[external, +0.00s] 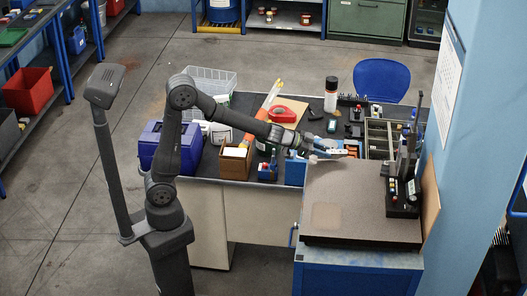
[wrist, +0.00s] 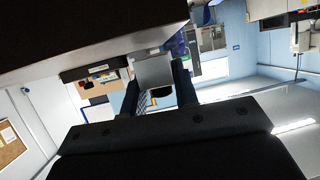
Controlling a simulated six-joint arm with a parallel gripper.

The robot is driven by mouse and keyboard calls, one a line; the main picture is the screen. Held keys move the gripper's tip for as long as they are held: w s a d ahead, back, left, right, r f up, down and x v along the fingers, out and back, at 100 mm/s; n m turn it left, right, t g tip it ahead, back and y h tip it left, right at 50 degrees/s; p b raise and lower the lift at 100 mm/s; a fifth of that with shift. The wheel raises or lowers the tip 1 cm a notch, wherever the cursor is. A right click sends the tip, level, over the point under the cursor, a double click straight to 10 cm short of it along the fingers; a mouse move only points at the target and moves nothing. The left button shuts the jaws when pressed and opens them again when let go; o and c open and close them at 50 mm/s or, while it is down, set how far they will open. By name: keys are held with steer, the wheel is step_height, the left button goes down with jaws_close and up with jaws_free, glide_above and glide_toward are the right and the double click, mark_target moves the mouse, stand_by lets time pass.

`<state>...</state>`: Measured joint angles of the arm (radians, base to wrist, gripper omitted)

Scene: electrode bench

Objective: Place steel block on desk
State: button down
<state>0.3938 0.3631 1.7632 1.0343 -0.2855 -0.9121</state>
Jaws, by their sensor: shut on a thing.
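My gripper (external: 322,152) is above the back left part of the speckled grey-brown desk top (external: 360,215) in the external view. In the wrist view my gripper (wrist: 158,92) has its two dark fingers shut on a plain grey steel block (wrist: 154,70). The block sits between the fingertips and its lower part is hidden by them. In the external view the block is too small to make out clearly at the fingertips. The gap between it and the desk cannot be told.
A black instrument stand (external: 402,190) stands at the right of the desk. Behind are a compartment tray (external: 378,138), a spray can (external: 331,95) and a blue toolbox (external: 160,147) farther left.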

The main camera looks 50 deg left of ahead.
step_height(320, 180, up, 4)
steer(key=m+g+h, duration=0.1)
glide_above(337, 183)
steer(key=shift+f, duration=2.55)
steer(key=shift+f, duration=0.1)
steer(key=c, duration=1.1)
jaws_free()
steer(key=shift+f, duration=0.1)
steer(key=shift+s+r, duration=0.15)
steer(key=shift+r, duration=0.1)
steer(key=v, duration=1.1)
steer(key=shift+a+f, duration=0.1)
steer(key=shift+f, duration=0.05)
steer(key=shift+o, duration=0.3)
steer(key=shift+s+a, duration=0.2)
steer(key=shift+a, duration=0.05)
